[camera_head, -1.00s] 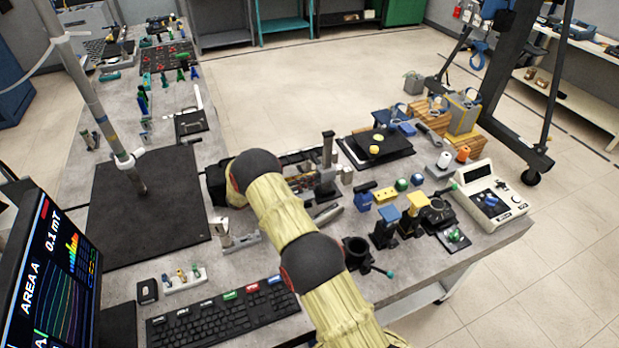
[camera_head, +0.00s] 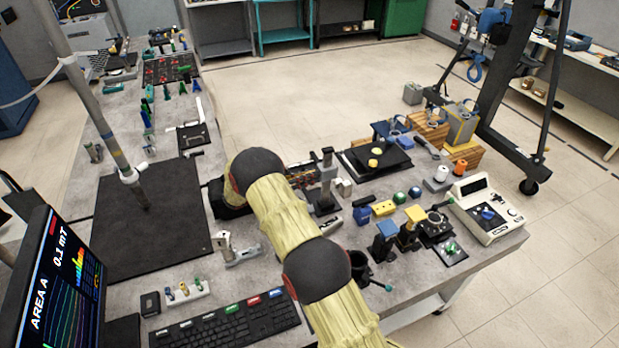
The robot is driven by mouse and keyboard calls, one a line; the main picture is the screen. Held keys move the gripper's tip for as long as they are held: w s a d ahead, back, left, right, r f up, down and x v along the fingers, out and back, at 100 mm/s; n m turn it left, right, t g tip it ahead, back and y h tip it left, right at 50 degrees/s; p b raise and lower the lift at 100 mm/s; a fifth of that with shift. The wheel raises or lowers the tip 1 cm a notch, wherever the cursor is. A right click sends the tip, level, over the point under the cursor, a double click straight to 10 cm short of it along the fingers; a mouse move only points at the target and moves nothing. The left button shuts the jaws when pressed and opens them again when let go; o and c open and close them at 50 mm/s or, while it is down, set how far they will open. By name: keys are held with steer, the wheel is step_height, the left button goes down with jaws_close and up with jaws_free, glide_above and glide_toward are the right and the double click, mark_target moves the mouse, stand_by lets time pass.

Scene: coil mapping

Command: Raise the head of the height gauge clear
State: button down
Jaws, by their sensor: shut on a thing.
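The height gauge (camera_head: 328,183) stands upright on the bench, right of my arm's dark elbow joint. Its dark post rises from a grey base (camera_head: 325,207). My gripper (camera_head: 316,175) reaches in from the left at the post and is shut on the gauge's head. My yellow-sleeved arm crosses the front of the view and hides much of the wrist. The fingertips and the head are small and dark, so the gap below the head cannot be read.
A black plate (camera_head: 372,160) lies behind the gauge. Yellow (camera_head: 384,208) and blue blocks stand to its right, with a white instrument box (camera_head: 485,208) beyond. A keyboard (camera_head: 228,322) and monitor (camera_head: 52,285) are in front.

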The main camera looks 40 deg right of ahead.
steer(key=c, duration=1.6)
jaws_free()
steer(key=shift+f, duration=0.1)
steer(key=v, duration=1.2)
